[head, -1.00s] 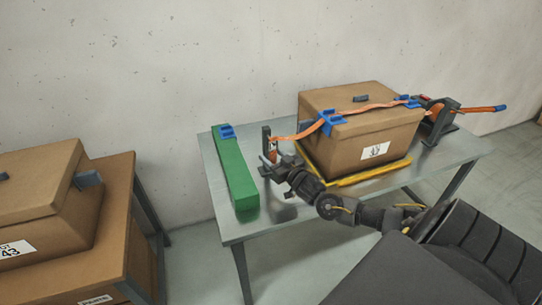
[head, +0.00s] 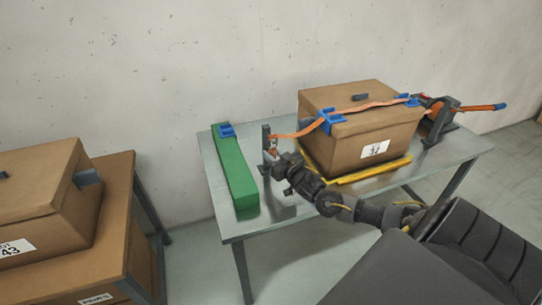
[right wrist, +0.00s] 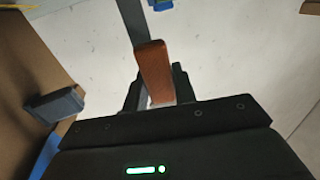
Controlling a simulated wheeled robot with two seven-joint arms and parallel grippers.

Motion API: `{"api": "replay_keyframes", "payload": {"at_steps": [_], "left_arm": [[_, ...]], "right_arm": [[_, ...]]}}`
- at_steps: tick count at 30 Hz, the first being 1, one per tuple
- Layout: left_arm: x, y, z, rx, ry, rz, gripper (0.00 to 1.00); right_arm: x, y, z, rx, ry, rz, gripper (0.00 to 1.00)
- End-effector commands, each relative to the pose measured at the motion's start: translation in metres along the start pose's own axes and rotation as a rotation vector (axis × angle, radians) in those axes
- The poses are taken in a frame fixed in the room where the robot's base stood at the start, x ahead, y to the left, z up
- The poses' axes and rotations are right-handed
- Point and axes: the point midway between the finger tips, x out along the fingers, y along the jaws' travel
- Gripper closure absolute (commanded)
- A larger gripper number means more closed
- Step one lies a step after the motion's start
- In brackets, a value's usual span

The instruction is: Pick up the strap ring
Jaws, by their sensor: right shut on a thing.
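The orange strap (head: 362,107) runs over the lid of the brown box (head: 345,145), through blue corner pieces, and down to a dark post (head: 266,138) on the table's left part. Its end, with the strap ring (right wrist: 155,70), is at the post. In the right wrist view it shows as an orange-brown piece standing up between the fingers. My right gripper (head: 270,156) is at the post, shut on this piece. The ring's shape is too small to make out in the head view. My left gripper is not in view.
A long green block (head: 236,172) with a blue clip lies left of the post. A ratchet device (head: 440,115) with an orange handle stands at the table's right end. The box sits on a yellow-edged base (head: 372,171). More brown boxes (head: 38,190) stand at left.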

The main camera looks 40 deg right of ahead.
Motion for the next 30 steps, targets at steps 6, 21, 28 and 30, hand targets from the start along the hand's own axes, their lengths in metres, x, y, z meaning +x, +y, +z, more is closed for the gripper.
{"api": "replay_keyframes", "payload": {"at_steps": [6, 21, 28, 30], "left_arm": [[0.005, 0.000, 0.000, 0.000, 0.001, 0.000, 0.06], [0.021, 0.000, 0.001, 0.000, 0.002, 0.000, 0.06], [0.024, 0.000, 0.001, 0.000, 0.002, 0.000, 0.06], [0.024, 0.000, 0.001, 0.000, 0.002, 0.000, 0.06]], "right_arm": [[-0.014, 0.000, -0.009, 0.000, -0.003, -0.001, 1.00], [-0.135, -0.001, -0.009, 0.001, -0.004, -0.002, 1.00], [-0.168, 0.000, -0.010, 0.001, -0.003, -0.001, 1.00], [-0.173, 0.000, -0.011, 0.000, 0.000, 0.000, 1.00]]}}
